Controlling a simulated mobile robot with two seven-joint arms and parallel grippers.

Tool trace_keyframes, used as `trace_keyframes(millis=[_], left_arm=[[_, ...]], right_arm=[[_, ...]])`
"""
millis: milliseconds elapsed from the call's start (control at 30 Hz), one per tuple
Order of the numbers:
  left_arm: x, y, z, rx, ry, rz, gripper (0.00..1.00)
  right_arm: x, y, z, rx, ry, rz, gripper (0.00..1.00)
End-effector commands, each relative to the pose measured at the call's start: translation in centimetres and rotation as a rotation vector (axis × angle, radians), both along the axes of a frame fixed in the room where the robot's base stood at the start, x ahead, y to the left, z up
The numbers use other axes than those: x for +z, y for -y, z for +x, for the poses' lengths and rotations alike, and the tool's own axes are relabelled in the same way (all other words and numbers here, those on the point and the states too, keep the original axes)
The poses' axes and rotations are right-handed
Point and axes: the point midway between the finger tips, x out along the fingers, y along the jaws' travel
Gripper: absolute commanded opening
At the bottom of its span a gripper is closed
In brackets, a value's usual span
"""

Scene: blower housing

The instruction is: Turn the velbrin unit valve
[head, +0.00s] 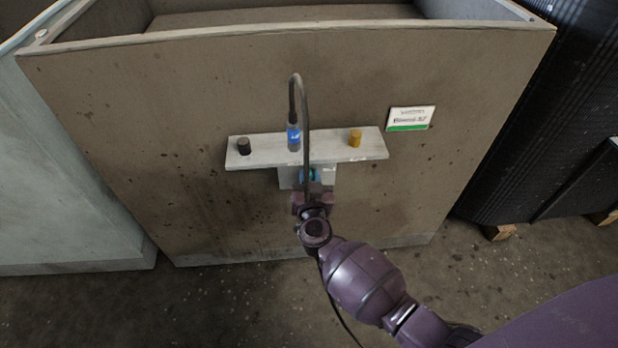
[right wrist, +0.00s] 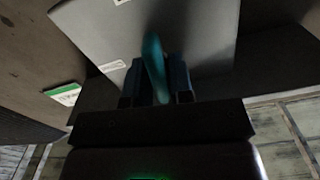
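A teal valve handle (head: 309,175) sits on the front of a small grey box (head: 288,178) under the pale shelf in the head view. It also shows in the right wrist view (right wrist: 154,62), in front of the grey box face (right wrist: 205,40). My right gripper (right wrist: 156,82) is around the handle, with one dark finger close against each side, and looks shut on it. In the head view my purple right wrist hides most of the gripper and part of the handle. My left gripper is in neither view.
The pale shelf (head: 268,150) carries a black knob (head: 244,146), a blue-banded hose fitting (head: 293,137) and an orange knob (head: 355,138). A dark hose (head: 306,120) loops down in front. A green-and-white label (head: 410,118) is on the brown housing wall (head: 200,90).

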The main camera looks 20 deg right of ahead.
Motion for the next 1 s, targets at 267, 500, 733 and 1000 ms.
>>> trace_keyframes(millis=[267,500,733,1000], left_arm=[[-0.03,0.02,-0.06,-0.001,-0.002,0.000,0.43],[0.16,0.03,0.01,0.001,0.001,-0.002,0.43],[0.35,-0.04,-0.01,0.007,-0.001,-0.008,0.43],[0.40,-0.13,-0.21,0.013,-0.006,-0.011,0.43]], right_arm=[[-0.02,-0.01,-0.03,0.000,0.000,0.001,0.00],[0.07,-0.04,-0.04,0.001,0.012,0.041,0.00],[0.10,0.01,-0.08,0.000,0.048,0.171,0.00],[-0.12,0.18,-0.16,0.000,0.115,0.406,0.00]])
